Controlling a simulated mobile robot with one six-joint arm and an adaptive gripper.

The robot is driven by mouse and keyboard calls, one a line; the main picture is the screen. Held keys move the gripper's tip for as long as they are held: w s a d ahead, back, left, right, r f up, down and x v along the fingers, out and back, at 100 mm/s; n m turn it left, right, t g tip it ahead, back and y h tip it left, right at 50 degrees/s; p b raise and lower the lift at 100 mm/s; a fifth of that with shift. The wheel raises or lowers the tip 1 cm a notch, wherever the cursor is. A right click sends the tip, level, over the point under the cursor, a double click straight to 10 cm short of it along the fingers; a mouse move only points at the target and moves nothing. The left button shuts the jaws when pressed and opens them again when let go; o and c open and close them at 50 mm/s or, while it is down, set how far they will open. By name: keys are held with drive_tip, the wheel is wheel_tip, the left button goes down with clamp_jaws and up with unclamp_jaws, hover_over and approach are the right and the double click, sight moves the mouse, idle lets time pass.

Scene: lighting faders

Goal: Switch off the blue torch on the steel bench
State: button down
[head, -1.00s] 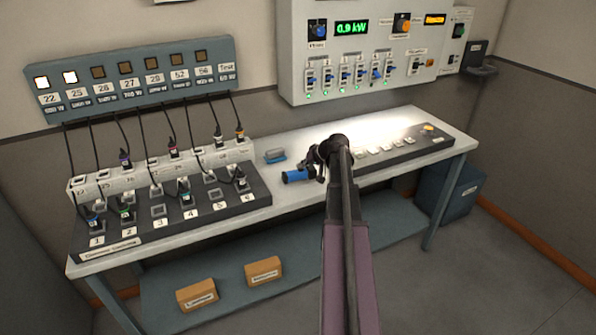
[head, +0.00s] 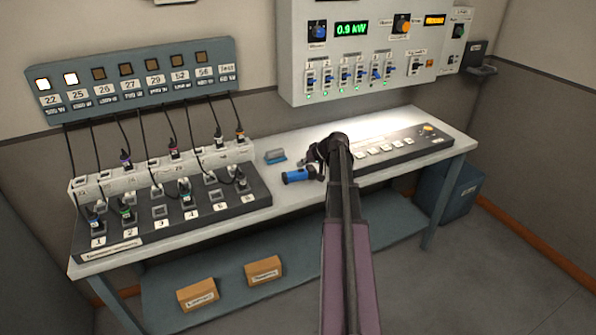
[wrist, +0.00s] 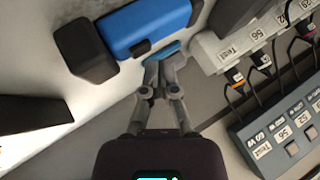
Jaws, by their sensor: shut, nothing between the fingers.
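The blue torch (head: 297,177) lies on the steel bench (head: 300,142), left of my gripper. In the wrist view its blue body (wrist: 150,22) has a small dark switch (wrist: 140,47) on its side and a dark head (wrist: 85,50) at the left. A bright patch lies on the bench to the right, beyond my arm. My gripper (head: 316,162) is shut and empty. Its fingertips also show in the wrist view (wrist: 165,60), close to the torch's body near the switch. I cannot tell whether they touch it.
A small light-blue object (head: 275,156) lies behind the torch. A numbered socket box (head: 170,225) with plugs and cables stands at the left. A dark control panel (head: 385,148) lies at the right. The wall cabinet (head: 380,60) is above.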

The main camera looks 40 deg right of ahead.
sight(302, 172)
wheel_tip(302, 172, up, 6)
drive_tip(key=p, duration=0.6)
idle(0.5)
drive_tip(key=shift+s, duration=0.15)
idle(0.4)
drive_tip(key=shift+a, duration=0.1)
